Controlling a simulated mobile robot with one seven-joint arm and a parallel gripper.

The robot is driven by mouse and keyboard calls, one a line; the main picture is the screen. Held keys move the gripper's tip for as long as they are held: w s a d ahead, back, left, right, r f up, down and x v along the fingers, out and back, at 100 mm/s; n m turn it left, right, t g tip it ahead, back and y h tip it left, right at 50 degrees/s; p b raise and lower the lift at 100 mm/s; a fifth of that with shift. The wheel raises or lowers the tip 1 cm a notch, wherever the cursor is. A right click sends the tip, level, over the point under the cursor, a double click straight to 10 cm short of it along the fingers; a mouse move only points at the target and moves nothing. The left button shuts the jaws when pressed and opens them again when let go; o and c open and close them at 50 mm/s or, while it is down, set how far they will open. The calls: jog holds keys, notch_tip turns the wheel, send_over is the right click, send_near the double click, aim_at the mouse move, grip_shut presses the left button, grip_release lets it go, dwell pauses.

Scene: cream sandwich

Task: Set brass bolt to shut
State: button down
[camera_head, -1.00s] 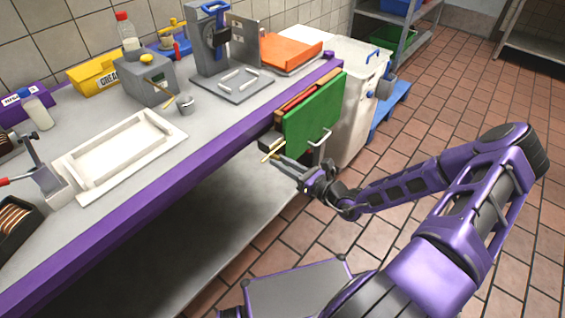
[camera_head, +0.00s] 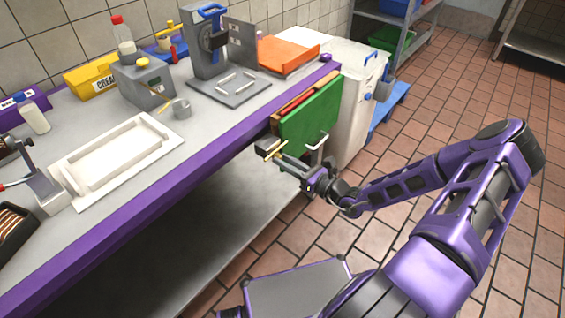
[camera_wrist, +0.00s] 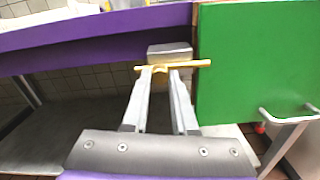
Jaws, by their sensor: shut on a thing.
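The brass bolt (camera_wrist: 190,64) is a thin yellow rod lying crosswise under the purple counter edge, in front of a grey block (camera_wrist: 170,50). Its right end overlaps the left edge of the green panel (camera_wrist: 250,70) in the wrist view; I cannot tell whether it engages the panel. My gripper (camera_wrist: 160,72) is shut on the bolt near its middle, and the fingertips hide part of it. In the head view the bolt (camera_head: 273,154) shows small at the tips of my gripper (camera_head: 279,157), left of the green panel (camera_head: 310,118).
A grey bar handle (camera_wrist: 290,115) sticks out from the green panel, right of my gripper. The purple counter edge (camera_head: 190,140) runs above. A white bin (camera_head: 352,105) stands behind the panel. The tiled floor in front is open.

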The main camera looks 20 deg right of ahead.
jog(key=shift+w+d, duration=0.35)
jog(key=shift+d, duration=0.2)
jog(key=c, duration=0.7)
grip_release()
jog(key=p+v, duration=0.1)
jog(key=v, duration=1.6)
jog(key=shift+s+r, duration=0.1)
jog(key=shift+s, duration=0.05)
